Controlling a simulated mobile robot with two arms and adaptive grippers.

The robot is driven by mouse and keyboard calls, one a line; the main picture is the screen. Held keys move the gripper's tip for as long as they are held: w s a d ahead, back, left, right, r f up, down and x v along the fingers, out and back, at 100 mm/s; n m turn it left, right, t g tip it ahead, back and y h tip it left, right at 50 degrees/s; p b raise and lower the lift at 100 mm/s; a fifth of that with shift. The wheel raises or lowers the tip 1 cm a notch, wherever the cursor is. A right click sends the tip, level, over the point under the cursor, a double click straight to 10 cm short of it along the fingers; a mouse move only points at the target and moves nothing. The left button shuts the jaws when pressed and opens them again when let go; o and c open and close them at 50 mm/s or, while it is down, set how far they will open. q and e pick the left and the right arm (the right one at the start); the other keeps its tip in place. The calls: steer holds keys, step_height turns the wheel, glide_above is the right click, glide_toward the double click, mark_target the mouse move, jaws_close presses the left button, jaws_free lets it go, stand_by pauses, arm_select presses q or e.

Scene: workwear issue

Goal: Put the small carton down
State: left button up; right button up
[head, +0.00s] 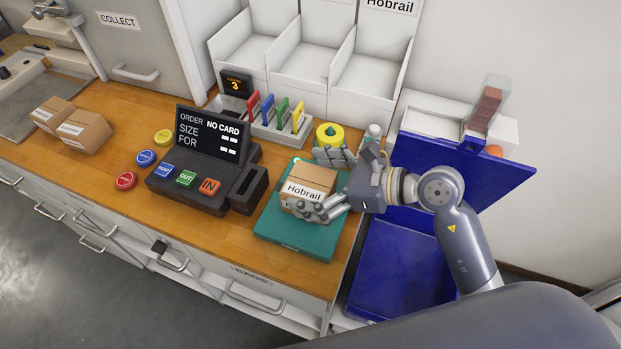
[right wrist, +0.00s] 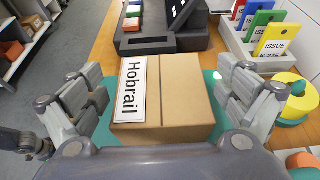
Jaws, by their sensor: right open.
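The small carton (head: 309,181), brown with a white "Hobrail" label, sits on the teal mat (head: 283,236) at the right end of the wooden counter. My right gripper (head: 333,181) is around the carton, with one finger on either side of it. In the right wrist view the carton (right wrist: 165,101) lies between the spread fingers, with a gap showing on each side. The right gripper is open. The carton looks upright and resting on the mat. My left gripper is not in view.
A black order terminal (head: 211,152) with coloured buttons stands left of the mat. Behind are a rack of coloured cards (head: 272,120) and a yellow roll (head: 329,134). Two cartons (head: 84,131) lie far left. A blue bin (head: 405,265) is right of the counter.

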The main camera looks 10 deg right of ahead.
steer(key=shift+r+p, duration=0.55)
steer(key=shift+s+d+r, duration=0.1)
steer(key=shift+d+r, duration=0.05)
steer(key=shift+d, duration=0.05)
steer(key=b+v, duration=0.3)
steer(key=v, duration=0.6)
steer(key=shift+s+d, duration=0.2)
steer(key=shift+d, duration=0.15)
steer(key=shift+v, duration=0.9)
steer(key=shift+a+r, duration=0.1)
steer(key=shift+a, duration=0.05)
